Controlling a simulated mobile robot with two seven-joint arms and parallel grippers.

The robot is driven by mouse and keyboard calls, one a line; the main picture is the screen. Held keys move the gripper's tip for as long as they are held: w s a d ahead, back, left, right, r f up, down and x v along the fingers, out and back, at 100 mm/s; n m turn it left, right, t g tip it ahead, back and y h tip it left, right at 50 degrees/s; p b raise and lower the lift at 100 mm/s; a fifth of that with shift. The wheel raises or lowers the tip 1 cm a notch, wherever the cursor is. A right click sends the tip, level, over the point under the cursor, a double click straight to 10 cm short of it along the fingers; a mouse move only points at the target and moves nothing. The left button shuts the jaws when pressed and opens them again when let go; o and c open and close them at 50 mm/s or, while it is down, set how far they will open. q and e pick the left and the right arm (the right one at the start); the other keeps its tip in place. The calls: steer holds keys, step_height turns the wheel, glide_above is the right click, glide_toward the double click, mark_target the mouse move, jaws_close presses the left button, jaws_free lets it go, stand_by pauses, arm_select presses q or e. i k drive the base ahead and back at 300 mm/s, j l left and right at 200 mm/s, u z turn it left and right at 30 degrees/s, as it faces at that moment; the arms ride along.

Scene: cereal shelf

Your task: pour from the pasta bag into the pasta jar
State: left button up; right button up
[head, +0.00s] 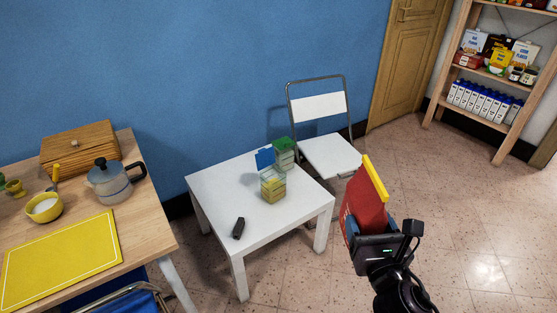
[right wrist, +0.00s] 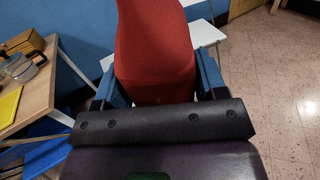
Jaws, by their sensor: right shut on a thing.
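My right gripper (head: 370,232) is shut on a red bag with a yellow top edge (head: 366,200), taken to be the pasta bag, and holds it up in the air to the right of the white table. The bag (right wrist: 155,50) also shows between the blue fingers in the right wrist view. On the white table stands a clear jar with yellowish contents and a raised blue lid (head: 272,186). Just behind it is a jar with a green top (head: 284,153). I cannot read which is the pasta jar. My left gripper is out of view.
The white table (head: 215,195) also carries a small dark object (head: 238,228). A white folding chair (head: 330,155) stands behind it. A wooden table (head: 150,225) at left holds a pot (head: 110,181), a yellow bowl (head: 44,208) and a yellow mat (head: 62,262). Shelves (head: 505,155) stand far right.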

mark_target(273, 179)
steer(key=i+l+u, duration=0.1)
steer(key=u, duration=0.75)
steer(key=i+l+u, duration=0.1)
steer(key=l+u, duration=0.8)
steer(key=l, duration=0.15)
steer(key=l+u, duration=0.15)
steer(key=l, duration=0.45)
steer(key=l+u, duration=0.2)
steer(key=l, duration=0.4)
steer(key=k+l, duration=0.1)
steer(key=l, duration=0.45)
steer(key=k+l, duration=0.1)
steer(key=l, duration=0.95)
steer(key=k, duration=0.05)
